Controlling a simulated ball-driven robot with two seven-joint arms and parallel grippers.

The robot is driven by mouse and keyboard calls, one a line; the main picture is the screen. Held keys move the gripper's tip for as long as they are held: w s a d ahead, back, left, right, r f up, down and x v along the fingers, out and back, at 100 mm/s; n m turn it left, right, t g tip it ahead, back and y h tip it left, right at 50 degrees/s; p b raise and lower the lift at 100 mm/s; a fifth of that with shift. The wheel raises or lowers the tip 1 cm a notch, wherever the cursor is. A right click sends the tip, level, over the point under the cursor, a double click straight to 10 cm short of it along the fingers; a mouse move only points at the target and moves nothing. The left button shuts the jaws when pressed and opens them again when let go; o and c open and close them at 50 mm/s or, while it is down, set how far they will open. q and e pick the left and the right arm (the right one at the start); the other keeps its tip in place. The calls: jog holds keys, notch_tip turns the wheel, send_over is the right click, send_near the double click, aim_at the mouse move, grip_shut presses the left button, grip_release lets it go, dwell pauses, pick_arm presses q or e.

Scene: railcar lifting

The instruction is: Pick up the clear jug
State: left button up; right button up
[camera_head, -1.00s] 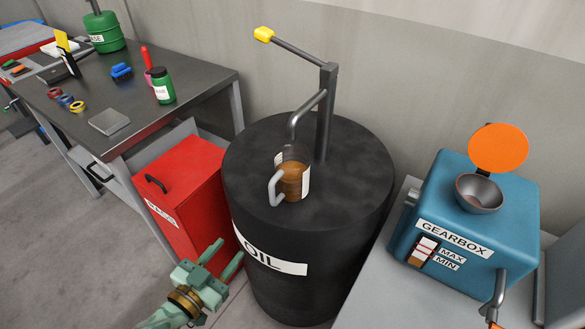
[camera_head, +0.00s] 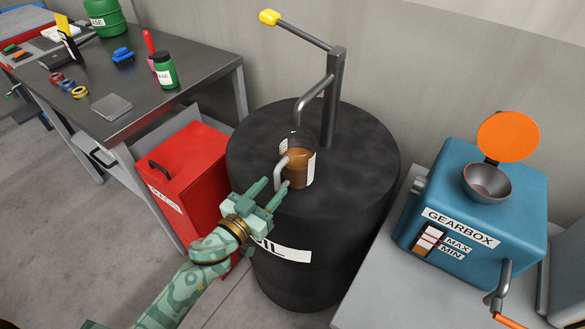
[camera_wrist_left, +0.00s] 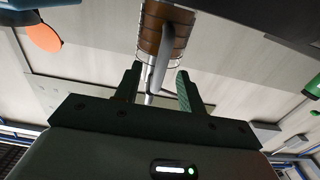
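The clear jug (camera_head: 298,162), with brown liquid in it, stands upright on top of the black oil drum (camera_head: 352,170), below the pump's spout. Its light grey handle (camera_head: 281,172) faces my left gripper. My left gripper (camera_head: 273,190) is open, its two fingers apart and pointing at the handle from the drum's front left edge. In the left wrist view the jug (camera_wrist_left: 163,35) is at the top, and its handle (camera_wrist_left: 158,62) lines up with the gap between my open fingers (camera_wrist_left: 155,82). I cannot see contact between fingers and handle. My right gripper is not in view.
The pump post (camera_head: 333,100) with a yellow-tipped lever (camera_head: 270,17) rises behind the jug. A red cabinet (camera_head: 185,180) is left of the drum. A blue gearbox (camera_head: 470,215) with a funnel (camera_head: 487,183) sits on a grey table at right. A dark workbench (camera_head: 190,80) is at upper left.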

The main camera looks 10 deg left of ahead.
aim_at(275, 183)
pick_arm(q)
jog(key=x, duration=0.4)
jog(key=shift+w+r, duration=0.1)
grip_shut()
jog(key=shift+r, duration=0.1)
